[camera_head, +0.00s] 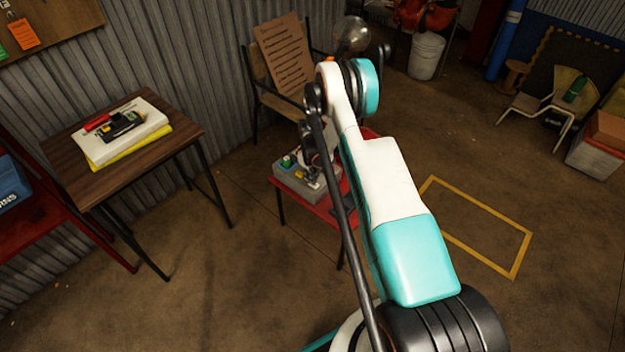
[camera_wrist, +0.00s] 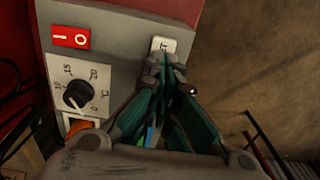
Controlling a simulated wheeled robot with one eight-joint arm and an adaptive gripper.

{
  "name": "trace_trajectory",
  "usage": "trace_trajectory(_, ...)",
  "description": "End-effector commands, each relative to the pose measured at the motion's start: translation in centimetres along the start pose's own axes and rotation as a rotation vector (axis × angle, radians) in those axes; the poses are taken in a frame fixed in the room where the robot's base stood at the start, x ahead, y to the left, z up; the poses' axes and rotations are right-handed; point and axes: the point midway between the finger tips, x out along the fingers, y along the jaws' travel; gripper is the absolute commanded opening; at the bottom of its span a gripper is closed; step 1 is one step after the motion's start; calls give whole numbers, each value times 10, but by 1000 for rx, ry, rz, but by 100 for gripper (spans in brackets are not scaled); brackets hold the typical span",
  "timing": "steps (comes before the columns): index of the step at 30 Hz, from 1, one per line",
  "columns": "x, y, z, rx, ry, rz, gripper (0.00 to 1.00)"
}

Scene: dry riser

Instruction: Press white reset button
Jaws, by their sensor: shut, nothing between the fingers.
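The white reset button (camera_wrist: 163,45) shows in the wrist view near the top right edge of a grey control box (camera_wrist: 118,28). It carries a small dark mark. My gripper (camera_wrist: 168,67) is shut and empty. Its fingertips sit at the lower edge of the white button and overlap it slightly in the picture. I cannot tell whether they touch it. In the head view, the grey control box (camera_head: 292,181) stands on a small red table (camera_head: 333,209), partly hidden by my arm. The button cannot be made out there.
On the box face are a red rocker switch (camera_wrist: 71,37) and a black temperature dial (camera_wrist: 77,95), left of my gripper. An orange part (camera_wrist: 80,126) is partly hidden below the dial. A wooden table (camera_head: 187,125) with books stands at left. A chair with a board (camera_head: 284,55) stands behind.

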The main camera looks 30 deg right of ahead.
Motion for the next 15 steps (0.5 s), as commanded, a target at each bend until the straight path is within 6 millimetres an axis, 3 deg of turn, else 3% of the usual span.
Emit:
trace_trajectory(6, -56, -2, -5, -1, 1, 1, 0)
trace_trajectory(15, -107, -2, -5, -1, 1, 1, 0)
